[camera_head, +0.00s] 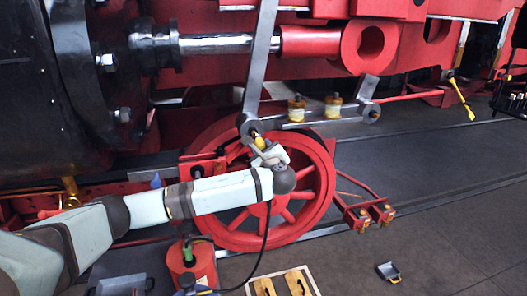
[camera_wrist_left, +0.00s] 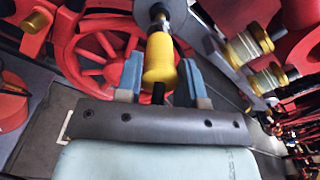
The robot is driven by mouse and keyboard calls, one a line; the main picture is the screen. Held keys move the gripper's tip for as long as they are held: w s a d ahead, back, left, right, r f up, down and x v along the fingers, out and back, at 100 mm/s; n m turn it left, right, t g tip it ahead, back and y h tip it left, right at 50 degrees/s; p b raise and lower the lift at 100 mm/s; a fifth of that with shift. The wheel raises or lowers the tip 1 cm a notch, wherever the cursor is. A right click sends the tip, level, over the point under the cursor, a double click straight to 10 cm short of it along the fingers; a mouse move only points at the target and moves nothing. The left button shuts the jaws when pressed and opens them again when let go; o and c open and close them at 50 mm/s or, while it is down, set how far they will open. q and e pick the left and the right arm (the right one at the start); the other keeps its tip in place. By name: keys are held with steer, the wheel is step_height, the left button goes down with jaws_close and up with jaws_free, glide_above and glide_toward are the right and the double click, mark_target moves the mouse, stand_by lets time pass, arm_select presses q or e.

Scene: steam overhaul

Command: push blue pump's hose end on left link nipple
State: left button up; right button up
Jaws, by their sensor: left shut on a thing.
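My left gripper (camera_head: 262,148) is at the lower end of the grey left link (camera_head: 262,60), in front of the red wheel. Its blue-grey fingers show in the left wrist view (camera_wrist_left: 160,80), shut around the yellow hose end (camera_wrist_left: 160,58). The hose end (camera_head: 258,141) points at the link's lower pin. In the left wrist view its tip lines up with a dark metal nipple (camera_wrist_left: 158,14) and seems to meet it; I cannot tell how far it is on. A black hose (camera_head: 266,228) hangs from the gripper to the floor near a dark blue pump part (camera_head: 186,282). My right gripper is out of view.
Two brass-capped cups (camera_head: 297,108) stand on the horizontal grey bar, right of the link. The red spoked wheel (camera_head: 305,185) is close behind my arm. The floor at right is mostly clear.

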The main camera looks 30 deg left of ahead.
arm_select(q)
steer(key=shift+w+a, duration=0.25)
steer(key=shift+a, duration=0.1)
steer(key=shift+x, duration=1)
steer(key=shift+w+a+r, duration=0.15)
steer(key=shift+w+a, duration=0.1)
steer(key=o, duration=1.1)
steer(key=shift+d, duration=0.1)
steer(key=shift+s+d, duration=0.25)
steer(key=shift+s, duration=0.05)
steer(key=b+v, duration=0.2)
steer(key=v, duration=1.1)
